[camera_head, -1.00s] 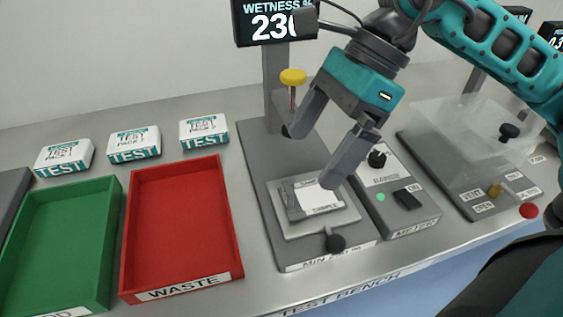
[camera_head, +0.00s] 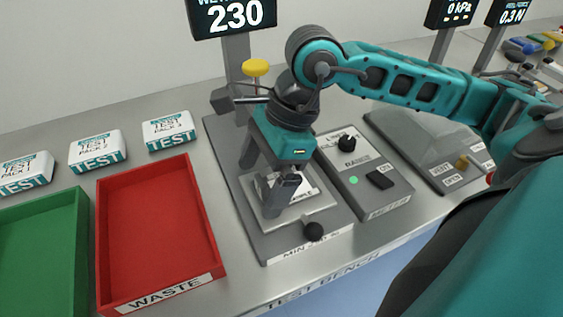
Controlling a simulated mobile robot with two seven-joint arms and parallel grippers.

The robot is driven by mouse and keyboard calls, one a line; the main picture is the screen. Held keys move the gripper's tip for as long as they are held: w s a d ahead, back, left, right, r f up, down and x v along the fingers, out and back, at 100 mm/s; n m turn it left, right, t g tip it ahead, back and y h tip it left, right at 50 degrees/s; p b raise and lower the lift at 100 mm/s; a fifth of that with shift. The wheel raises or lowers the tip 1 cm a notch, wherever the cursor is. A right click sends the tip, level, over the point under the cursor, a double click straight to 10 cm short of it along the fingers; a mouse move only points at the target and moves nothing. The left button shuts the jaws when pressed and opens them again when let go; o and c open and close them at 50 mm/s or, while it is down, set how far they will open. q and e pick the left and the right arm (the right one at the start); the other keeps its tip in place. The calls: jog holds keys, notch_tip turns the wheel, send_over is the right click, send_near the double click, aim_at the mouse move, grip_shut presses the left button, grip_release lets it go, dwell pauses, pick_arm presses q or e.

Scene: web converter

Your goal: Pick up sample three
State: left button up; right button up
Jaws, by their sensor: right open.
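A small white sample (camera_head: 303,189) lies on the grey plate (camera_head: 318,205) of the tester, partly hidden behind my right gripper. I cannot read a number on it. My right gripper (camera_head: 259,189) is open and points down over this plate, one finger at its far left side and the other in front of the sample. No contact with the sample can be made out. The white pack marked TEST PACK 3 (camera_head: 168,131) stands behind the red tray. My left gripper is not in view.
The red WASTE tray (camera_head: 211,257) and green tray (camera_head: 78,245) are at the left. Two more test packs stand behind them. A grey meter box (camera_head: 375,197) sits right of the tester, with a clear-covered unit beyond.

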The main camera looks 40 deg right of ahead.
jog(key=shift+a+f, duration=0.2)
jog(key=shift+f, duration=0.45)
jog(key=shift+c, duration=0.5)
jog(key=c, duration=1)
jog(key=shift+o, duration=0.2)
notch_tip(320, 180, up, 10)
jog(key=shift+w+r+p, duration=0.1)
jog(key=shift+p, duration=0.35)
